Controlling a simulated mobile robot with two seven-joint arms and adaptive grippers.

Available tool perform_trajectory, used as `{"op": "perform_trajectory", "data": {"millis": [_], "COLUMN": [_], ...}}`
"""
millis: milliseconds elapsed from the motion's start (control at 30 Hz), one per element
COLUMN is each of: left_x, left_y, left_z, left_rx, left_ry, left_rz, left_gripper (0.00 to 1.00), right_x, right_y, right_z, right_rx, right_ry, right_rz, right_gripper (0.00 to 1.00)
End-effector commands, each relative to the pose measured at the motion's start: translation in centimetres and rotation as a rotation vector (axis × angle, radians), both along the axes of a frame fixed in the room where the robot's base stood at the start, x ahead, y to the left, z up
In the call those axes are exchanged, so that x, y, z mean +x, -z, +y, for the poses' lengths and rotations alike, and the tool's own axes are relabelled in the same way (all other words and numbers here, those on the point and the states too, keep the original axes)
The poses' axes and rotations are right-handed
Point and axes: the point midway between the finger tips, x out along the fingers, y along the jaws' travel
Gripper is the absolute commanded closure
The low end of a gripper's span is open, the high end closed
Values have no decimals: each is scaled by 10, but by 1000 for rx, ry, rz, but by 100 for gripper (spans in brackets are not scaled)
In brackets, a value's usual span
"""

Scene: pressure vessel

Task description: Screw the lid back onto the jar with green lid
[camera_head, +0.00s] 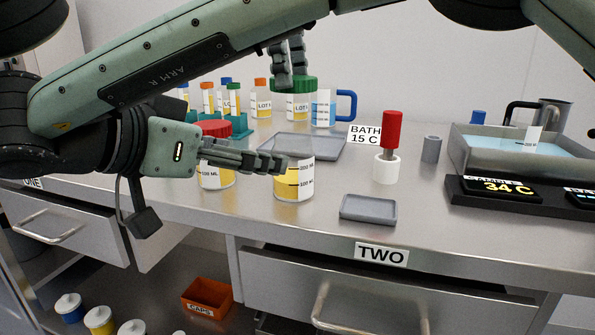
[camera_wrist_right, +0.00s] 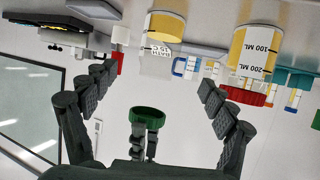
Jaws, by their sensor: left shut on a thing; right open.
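An open jar of yellow contents (camera_head: 293,186) stands upright near the bench's front edge; it also shows in the inverted right wrist view (camera_wrist_right: 164,38). The green lid (camera_head: 291,84) is off this jar, in the air above it; it also shows in the wrist view (camera_wrist_right: 147,114). My left gripper (camera_head: 290,72) points down and is shut on the lid. My right gripper (camera_head: 283,162) lies horizontally, fingers apart, tips at the jar's left side. I cannot tell whether they touch it. Its spread fingers frame the wrist view (camera_wrist_right: 155,87).
A red-lidded jar (camera_head: 214,175) stands left of the open jar, close behind my right gripper. A grey tray (camera_head: 330,148), a red-handled tool (camera_head: 390,130) and a small grey dish (camera_head: 368,209) are nearby. Capped bottles (camera_head: 261,105) and a blue-handled mug (camera_head: 324,108) stand behind.

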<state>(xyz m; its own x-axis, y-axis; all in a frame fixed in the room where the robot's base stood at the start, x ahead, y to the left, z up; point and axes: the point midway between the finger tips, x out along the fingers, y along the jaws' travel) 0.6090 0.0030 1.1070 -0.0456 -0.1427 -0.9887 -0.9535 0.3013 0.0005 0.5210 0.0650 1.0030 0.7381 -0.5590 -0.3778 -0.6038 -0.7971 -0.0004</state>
Motion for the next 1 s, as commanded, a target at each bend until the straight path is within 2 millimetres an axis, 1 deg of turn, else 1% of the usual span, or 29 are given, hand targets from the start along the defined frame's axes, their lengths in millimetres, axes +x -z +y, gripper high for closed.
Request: {"op": "perform_trajectory", "data": {"millis": [233,367,467,800,1000], "left_x": [0,0,0,0,0], "left_y": [0,0,0,0,0], "left_z": [0,0,0,0,0], "left_rx": [0,1,1,1,1], "left_ry": [2,3,4,4,4], "left_rz": [0,0,0,0,0], "left_gripper": [56,56,56,56,56], "right_x": [0,5,14,61,81], "right_y": [1,4,9,33,43], "right_z": [0,-4,-11,-47,-61], "right_rx": [2,3,3,3,4], "right_ry": [0,1,1,3,1], "right_rz": [3,5,7,6,6], "right_gripper": [15,15,15,15,15]}}
